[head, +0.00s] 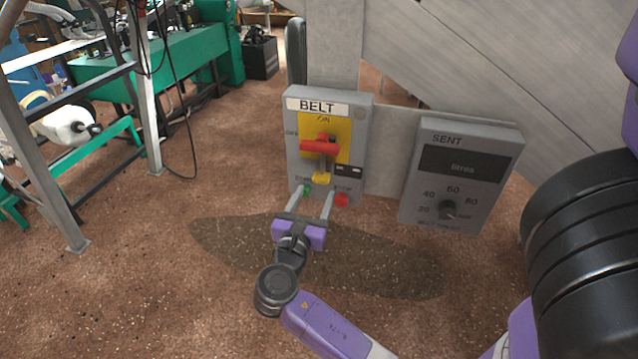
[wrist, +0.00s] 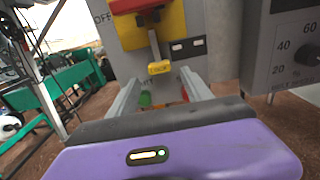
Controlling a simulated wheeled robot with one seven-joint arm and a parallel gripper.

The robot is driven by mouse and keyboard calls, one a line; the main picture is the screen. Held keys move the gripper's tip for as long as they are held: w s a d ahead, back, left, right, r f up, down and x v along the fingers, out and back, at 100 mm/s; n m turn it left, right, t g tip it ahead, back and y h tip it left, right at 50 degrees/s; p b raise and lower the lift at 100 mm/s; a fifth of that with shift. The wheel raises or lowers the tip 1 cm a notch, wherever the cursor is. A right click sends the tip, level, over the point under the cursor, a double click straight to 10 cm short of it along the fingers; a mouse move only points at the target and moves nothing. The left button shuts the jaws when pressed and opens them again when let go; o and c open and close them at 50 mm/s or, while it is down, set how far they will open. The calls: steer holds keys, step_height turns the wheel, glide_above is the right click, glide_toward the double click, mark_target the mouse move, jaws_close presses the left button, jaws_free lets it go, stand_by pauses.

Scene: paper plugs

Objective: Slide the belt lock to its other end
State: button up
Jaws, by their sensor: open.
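The grey BELT box (head: 358,128) has a yellow plate (head: 341,128) with a red handle (head: 320,147) lying across it. Below the handle, a small yellow tab (head: 320,178) sits at the bottom of a short grey upright bar; it looks like the lock, though no label says so. The tab also shows in the wrist view (wrist: 159,68). My gripper (head: 313,194) is open and empty, its two fingers pointing at the lower box. In the wrist view, the tab appears just beyond and between the fingertips (wrist: 163,80). I cannot tell whether they touch anything.
A green START button (head: 306,190) and a red STOP button (head: 341,200) sit close to my fingertips. A small black panel (head: 349,169) is right of the tab. The grey SENT box (head: 470,165) with a dial stands to the right. Open floor lies to the left.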

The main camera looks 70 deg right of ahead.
mark_target(322, 168)
steer(key=shift+w+d, duration=0.2)
steer(key=shift+d, duration=2.45)
jaws_close()
